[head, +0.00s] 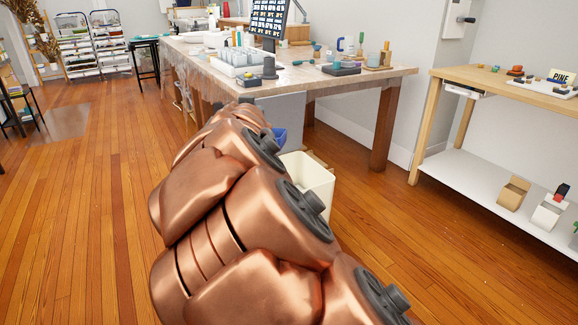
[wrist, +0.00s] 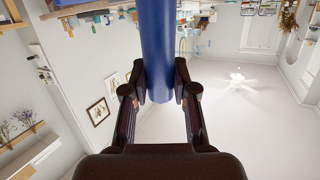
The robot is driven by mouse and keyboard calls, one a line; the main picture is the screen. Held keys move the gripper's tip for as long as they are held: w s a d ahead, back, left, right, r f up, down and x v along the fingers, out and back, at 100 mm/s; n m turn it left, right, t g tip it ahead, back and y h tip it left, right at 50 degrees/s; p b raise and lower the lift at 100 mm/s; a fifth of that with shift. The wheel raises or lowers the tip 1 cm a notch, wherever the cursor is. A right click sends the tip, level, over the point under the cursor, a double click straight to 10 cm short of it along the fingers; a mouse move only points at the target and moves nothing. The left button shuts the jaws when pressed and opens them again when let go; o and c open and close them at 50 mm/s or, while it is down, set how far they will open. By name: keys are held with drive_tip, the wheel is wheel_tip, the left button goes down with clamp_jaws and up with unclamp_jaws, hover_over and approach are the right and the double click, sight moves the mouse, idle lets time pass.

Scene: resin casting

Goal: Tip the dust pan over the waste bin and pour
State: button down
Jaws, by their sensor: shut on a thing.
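My gripper (wrist: 159,92) is shut on a blue handle, part of the dust pan (wrist: 157,40), in the wrist view. The handle runs up between the fingers and out of the top of the picture. In the head view a small blue part of the pan (head: 279,137) shows past the end of my arm, close to the bin's far rim; the gripper is hidden there. The cream waste bin (head: 318,181) stands on the floor right of my arm, partly covered by it. The pan's tray and any contents are not clearly visible.
A long worktable (head: 345,78) with cups, bottles and a monitor (head: 268,18) stands behind the bin. A wooden bench (head: 510,90) with a white lower shelf is at right. The wood floor at left is open. The wrist view shows the room upside down.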

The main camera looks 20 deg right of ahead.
wheel_tip(320, 180, up, 7)
drive_tip(key=s+a+p, duration=0.2)
drive_tip(key=p, duration=0.3)
drive_tip(key=shift+s, duration=0.35)
